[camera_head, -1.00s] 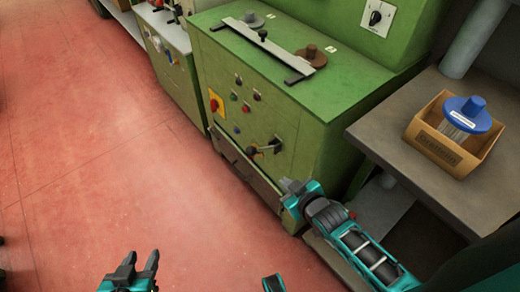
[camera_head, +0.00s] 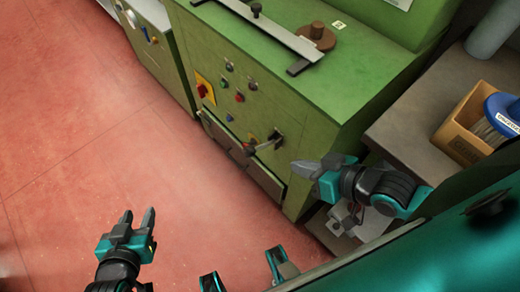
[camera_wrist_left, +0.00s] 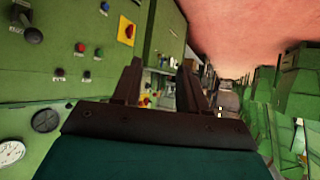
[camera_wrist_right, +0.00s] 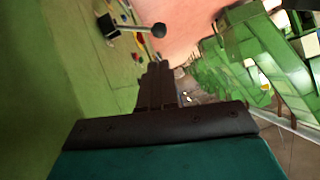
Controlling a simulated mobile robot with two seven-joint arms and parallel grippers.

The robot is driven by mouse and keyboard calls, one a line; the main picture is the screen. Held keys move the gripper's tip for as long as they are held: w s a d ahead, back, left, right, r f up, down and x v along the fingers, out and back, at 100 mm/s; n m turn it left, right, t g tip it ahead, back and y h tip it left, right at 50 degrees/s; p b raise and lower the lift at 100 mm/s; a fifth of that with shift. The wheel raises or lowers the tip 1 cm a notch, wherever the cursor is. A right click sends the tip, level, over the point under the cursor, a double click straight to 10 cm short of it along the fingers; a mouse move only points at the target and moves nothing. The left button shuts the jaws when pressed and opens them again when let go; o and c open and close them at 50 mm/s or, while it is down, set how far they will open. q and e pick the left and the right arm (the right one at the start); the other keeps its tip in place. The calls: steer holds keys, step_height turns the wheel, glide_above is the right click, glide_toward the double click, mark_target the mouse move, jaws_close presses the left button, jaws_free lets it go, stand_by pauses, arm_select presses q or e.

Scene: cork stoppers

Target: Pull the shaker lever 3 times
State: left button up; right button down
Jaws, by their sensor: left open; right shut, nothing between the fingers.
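The shaker lever (camera_head: 264,143) is a short metal arm with a dark ball knob, on the front of the green machine (camera_head: 300,105). In the head view its knob points to the left. My right gripper (camera_head: 302,168) is shut and empty, to the right of the lever and apart from it. In the right wrist view the lever's black knob (camera_wrist_right: 159,30) shows beyond the closed fingers (camera_wrist_right: 157,80). My left gripper (camera_head: 140,217) is open and empty over the red floor, well left of the lever. A black knob (camera_wrist_left: 33,35) also shows in the left wrist view.
Coloured buttons and a red-yellow switch (camera_head: 203,88) sit left of the lever. A drawer-like panel (camera_head: 240,160) lies below it. A grey table (camera_head: 405,135) with a cardboard box (camera_head: 458,140) stands close on the right. The red floor (camera_head: 70,130) is free.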

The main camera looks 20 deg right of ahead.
steer(key=b, duration=0.4)
glide_toward(253, 152)
steer(key=x, duration=0.6)
steer(key=shift+w+a+f, duration=0.2)
steer(key=shift+w+f, duration=0.05)
arm_select(q)
steer(key=shift+w+d+f, duration=0.45)
steer(key=shift+d+f, duration=0.3)
steer(key=shift+d, duration=0.05)
steer(key=shift+s+a, duration=0.1)
